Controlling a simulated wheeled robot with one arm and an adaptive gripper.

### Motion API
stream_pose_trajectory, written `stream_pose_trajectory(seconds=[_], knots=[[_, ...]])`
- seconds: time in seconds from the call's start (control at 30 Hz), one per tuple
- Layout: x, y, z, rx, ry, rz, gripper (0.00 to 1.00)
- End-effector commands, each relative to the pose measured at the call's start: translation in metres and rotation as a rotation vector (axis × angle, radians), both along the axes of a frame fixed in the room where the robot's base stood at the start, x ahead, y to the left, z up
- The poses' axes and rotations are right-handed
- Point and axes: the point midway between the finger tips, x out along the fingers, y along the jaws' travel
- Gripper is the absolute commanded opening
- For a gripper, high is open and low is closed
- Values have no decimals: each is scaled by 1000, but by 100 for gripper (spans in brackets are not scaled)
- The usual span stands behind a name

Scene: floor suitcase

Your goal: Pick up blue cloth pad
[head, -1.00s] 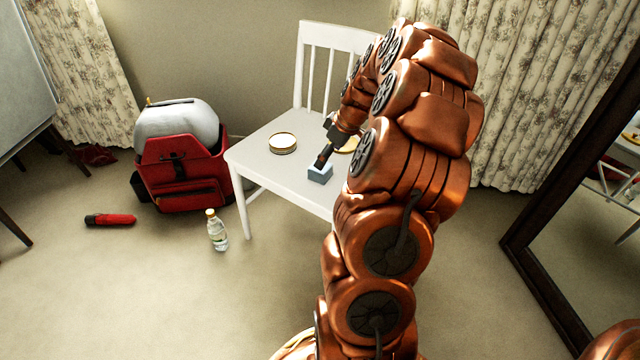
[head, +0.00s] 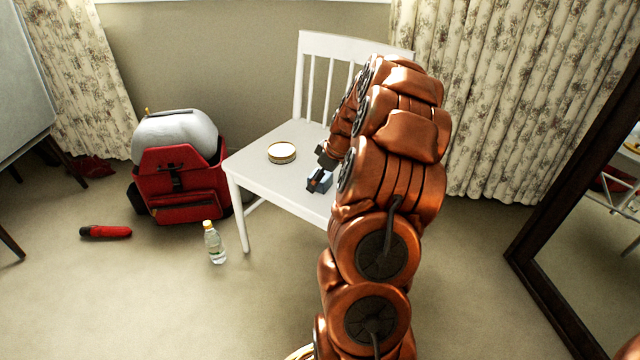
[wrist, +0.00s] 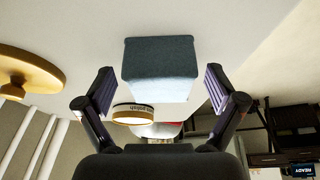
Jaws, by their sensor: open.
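The blue cloth pad (head: 327,186) is a small light-blue block on the white chair seat, partly covered by my gripper in the head view. My gripper (head: 317,181) is low over the seat at the pad. In the wrist view the pad (wrist: 160,62) lies centred between the two spread fingers of my gripper (wrist: 160,78), with a gap on each side. The fingers are open and hold nothing.
A round tin (head: 282,152) sits on the white chair (head: 250,160), left of the pad. A tan round object (wrist: 28,68) shows in the wrist view. A bottle (head: 214,243), red-black tool (head: 106,232) and red bag (head: 180,183) are on the floor.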

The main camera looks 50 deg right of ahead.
Motion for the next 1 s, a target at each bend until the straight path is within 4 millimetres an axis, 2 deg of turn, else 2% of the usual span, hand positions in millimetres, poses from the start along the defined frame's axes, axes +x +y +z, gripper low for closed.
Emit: stream_pose_trajectory(seconds=[0.13,0.73,1.0], knots=[[0,0,1,0,0,0,92],[0,0,1,1,1,0,30],[0,0,2,2,1,1,30]])
